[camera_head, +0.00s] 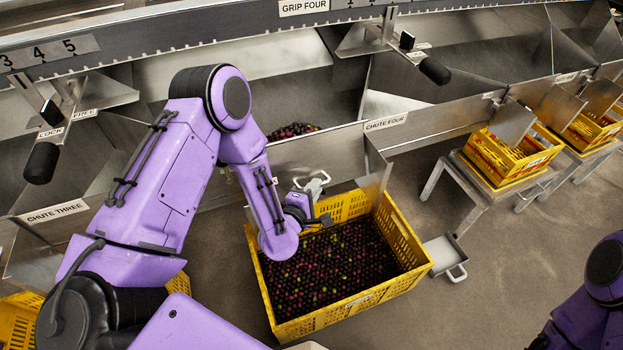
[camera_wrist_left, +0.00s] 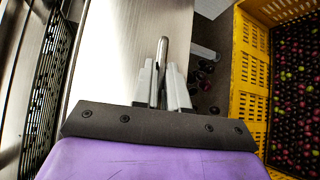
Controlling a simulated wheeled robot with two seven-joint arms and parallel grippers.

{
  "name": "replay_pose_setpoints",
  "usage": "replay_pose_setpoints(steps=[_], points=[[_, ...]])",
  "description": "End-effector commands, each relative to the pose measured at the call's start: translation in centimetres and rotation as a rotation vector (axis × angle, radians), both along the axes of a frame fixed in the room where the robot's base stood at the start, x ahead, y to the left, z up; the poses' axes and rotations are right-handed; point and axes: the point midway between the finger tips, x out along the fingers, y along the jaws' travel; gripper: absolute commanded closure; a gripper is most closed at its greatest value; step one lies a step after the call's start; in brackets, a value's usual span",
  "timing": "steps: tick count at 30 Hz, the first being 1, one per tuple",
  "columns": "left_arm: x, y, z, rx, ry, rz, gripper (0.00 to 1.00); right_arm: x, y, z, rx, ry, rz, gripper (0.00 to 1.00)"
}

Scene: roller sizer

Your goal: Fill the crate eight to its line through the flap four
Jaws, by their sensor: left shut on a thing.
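A yellow crate (camera_head: 345,312) stands below the plate marked CHUTE FOUR (camera_head: 386,122); its front label is too small to read. Dark and green olives fill much of it, and I cannot make out its line. The crate also shows at right in the wrist view (camera_wrist_left: 247,82). My left gripper (camera_head: 313,188) is at the crate's back-left side, shut on the metal handle of flap four; the wrist view shows its fingers around a thin metal bar (camera_wrist_left: 163,58). My right gripper is out of view.
More olives (camera_head: 292,130) lie in the trough behind the chute. A metal handled plate (camera_head: 446,258) is right of the crate. Other yellow crates (camera_head: 512,155) stand on stands at right. In the wrist view, a few olives (camera_wrist_left: 205,68) show between metal and crate.

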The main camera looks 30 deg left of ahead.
Motion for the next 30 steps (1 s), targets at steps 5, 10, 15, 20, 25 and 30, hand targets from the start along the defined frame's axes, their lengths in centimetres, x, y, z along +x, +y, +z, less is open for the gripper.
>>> replay_pose_setpoints(steps=[5, 10, 15, 20, 25, 30], points=[[-0.15, -0.16, 0.78, -0.030, 0.023, 0.005, 1.00, 0.00, 0.00, 1.15, 0.000, 0.000, 0.000, 1.00], [-0.18, -0.21, 0.76, -0.039, 0.030, 0.005, 1.00, 0.00, 0.00, 1.24, 0.000, 0.000, 0.000, 1.00], [-0.15, -0.18, 0.76, -0.039, 0.029, 0.006, 1.00, 0.00, 0.00, 1.20, 0.000, 0.000, 0.000, 1.00], [-0.12, -0.15, 0.78, -0.038, 0.028, 0.007, 0.71, 0.00, 0.00, 1.20, 0.000, 0.000, 0.000, 1.00], [-0.16, -0.24, 0.70, -0.038, 0.030, 0.004, 0.62, 0.00, 0.00, 1.19, 0.000, 0.000, 0.000, 1.00], [-0.39, -0.32, 0.69, -0.039, 0.032, 0.002, 0.62, 0.00, 0.00, 1.17, 0.000, 0.000, 0.000, 1.00]])
